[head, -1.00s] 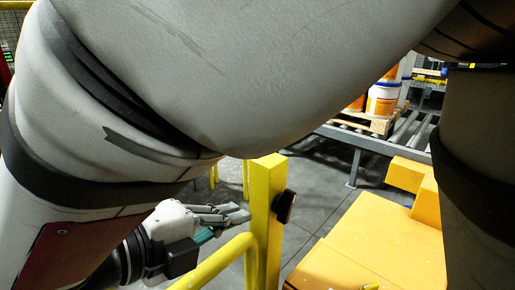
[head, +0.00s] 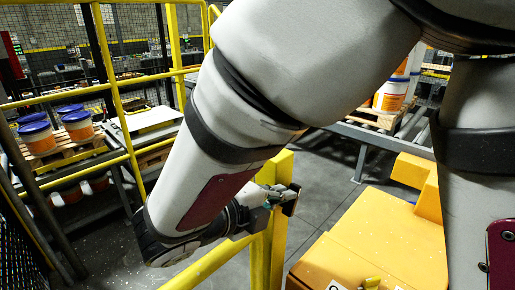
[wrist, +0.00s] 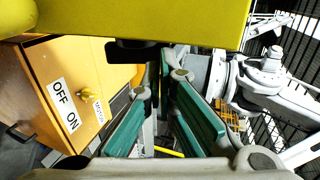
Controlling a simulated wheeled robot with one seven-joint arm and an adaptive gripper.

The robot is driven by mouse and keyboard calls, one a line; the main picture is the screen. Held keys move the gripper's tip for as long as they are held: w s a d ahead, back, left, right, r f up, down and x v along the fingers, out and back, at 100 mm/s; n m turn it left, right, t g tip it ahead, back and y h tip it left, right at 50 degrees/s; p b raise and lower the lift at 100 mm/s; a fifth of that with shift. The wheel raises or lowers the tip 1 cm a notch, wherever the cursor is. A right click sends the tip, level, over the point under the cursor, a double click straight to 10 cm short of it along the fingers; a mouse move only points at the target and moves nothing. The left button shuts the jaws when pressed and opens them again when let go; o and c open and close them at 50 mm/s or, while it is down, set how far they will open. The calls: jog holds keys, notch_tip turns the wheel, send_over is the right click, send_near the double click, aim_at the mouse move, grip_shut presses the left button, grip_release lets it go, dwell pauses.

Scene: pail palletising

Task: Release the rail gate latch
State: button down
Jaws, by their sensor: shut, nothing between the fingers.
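The rail gate's yellow post (head: 262,245) stands at the lower middle of the head view. A small black latch piece (head: 291,201) sits on its right side. In the wrist view the yellow post (wrist: 150,20) crosses the top, with the black latch piece (wrist: 135,50) under it. My gripper (head: 278,192) is at the post beside the latch piece; I cannot tell whether they touch. In the wrist view my gripper (wrist: 161,84) shows its teal-padded fingers shut with nothing held, the tips just below the latch piece.
A yellow cabinet (head: 365,235) stands right of the post; its OFF/ON switch (wrist: 88,93) shows in the wrist view. Pails (head: 78,126) sit on a pallet at left behind yellow rails (head: 108,85). More pails (head: 391,95) stand by a roller conveyor at right.

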jog(key=shift+x, duration=1.15)
